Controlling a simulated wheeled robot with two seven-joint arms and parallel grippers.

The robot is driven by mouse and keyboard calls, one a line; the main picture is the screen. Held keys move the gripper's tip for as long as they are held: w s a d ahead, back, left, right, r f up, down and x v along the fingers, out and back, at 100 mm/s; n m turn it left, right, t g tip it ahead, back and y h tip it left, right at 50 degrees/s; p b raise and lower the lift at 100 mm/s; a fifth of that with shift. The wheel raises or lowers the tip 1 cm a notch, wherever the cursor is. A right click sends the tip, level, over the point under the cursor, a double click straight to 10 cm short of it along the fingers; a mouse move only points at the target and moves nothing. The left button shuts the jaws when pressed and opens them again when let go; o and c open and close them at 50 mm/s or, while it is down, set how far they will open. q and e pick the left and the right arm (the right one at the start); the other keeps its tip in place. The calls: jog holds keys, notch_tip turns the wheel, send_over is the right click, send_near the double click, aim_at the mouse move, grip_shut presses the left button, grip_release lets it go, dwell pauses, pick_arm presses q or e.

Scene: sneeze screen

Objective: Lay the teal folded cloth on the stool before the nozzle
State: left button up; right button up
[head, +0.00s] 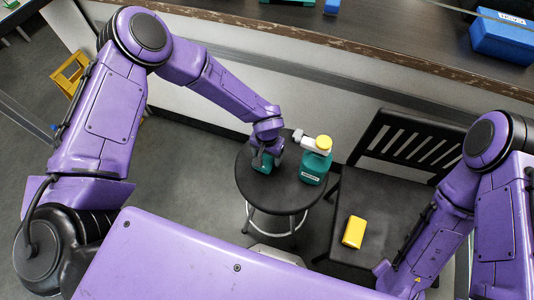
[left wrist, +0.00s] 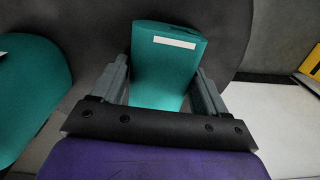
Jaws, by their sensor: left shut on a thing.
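The teal folded cloth (head: 261,163) with a white label is at the left part of the round black stool (head: 255,195). My left gripper (head: 266,150) is shut on it from above. The left wrist view shows the cloth (left wrist: 165,65) between both fingers, over the dark seat (left wrist: 90,22). I cannot tell whether the cloth touches the seat. A teal spray bottle (head: 313,170) with a yellow cap stands upright on the stool, right of the cloth. Its white nozzle (head: 298,135) points left. The bottle's teal body (left wrist: 25,95) also shows in the left wrist view. My right gripper's fingers are not visible.
A black slatted chair (head: 375,190) stands right of the stool, with a yellow block (head: 353,232) on its seat. A counter (head: 370,55) runs behind, carrying a blue box (head: 503,38). A yellow step stool (head: 70,75) is at the far left. The stool's front is clear.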

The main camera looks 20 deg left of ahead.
pick_arm(q)
jog(key=shift+f, duration=0.1)
jog(key=o, duration=1)
jog(key=shift+o, duration=0.2)
notch_tip(320, 180, up, 12)
